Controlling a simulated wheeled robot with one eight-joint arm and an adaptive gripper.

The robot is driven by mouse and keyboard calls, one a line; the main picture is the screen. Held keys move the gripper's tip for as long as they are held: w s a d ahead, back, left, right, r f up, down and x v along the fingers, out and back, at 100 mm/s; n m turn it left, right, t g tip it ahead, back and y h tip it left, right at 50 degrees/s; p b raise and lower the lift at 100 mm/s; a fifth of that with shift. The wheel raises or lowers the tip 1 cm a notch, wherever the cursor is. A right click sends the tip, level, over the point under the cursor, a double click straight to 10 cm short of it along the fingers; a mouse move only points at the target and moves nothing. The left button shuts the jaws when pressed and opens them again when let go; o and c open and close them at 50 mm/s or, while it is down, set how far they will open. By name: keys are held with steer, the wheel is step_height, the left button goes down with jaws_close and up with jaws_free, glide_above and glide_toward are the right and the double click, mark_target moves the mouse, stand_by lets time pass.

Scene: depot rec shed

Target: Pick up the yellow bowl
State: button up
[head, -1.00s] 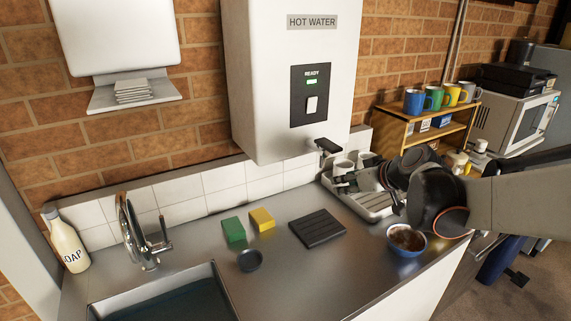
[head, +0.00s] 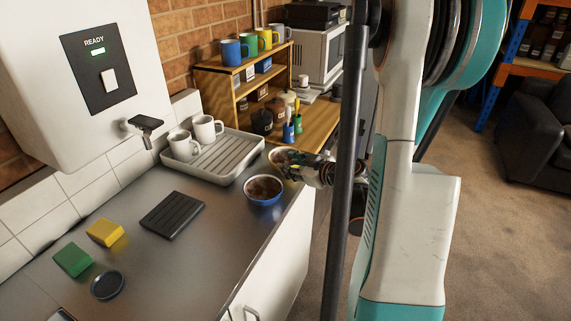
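A second bowl (head: 279,157), with a pale rim and brown contents, stands at the counter's right end, just behind the blue bowl. It is partly hidden by my gripper and the blue bowl, and its outer colour is hard to tell. No other bowl that could be the yellow one shows. My gripper (head: 299,167) is low at the right side of this bowl, its tips at or very near the rim. The fingers are small and dark, so I cannot tell whether they are open or shut, or touching the bowl.
A blue bowl (head: 264,190) with brown contents stands close in front. A drainer tray (head: 228,169) with two white mugs (head: 207,129) is to the left. A black ribbed mat (head: 172,215), yellow sponge (head: 105,232) and green sponge (head: 73,260) lie on the counter (head: 190,277).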

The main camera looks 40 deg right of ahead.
mark_target(271, 162)
steer(key=b+x, duration=0.1)
steer(key=x, duration=0.4)
steer(key=shift+w+f, duration=0.15)
steer(key=shift+w, duration=0.1)
steer(key=b+x, duration=0.1)
steer(key=x, duration=0.1)
steer(key=b+x, duration=0.1)
steer(key=x, duration=0.2)
steer(key=shift+d+f+b, duration=0.15)
steer(key=shift+f+b, duration=0.15)
steer(key=shift+f, duration=0.05)
jaws_close()
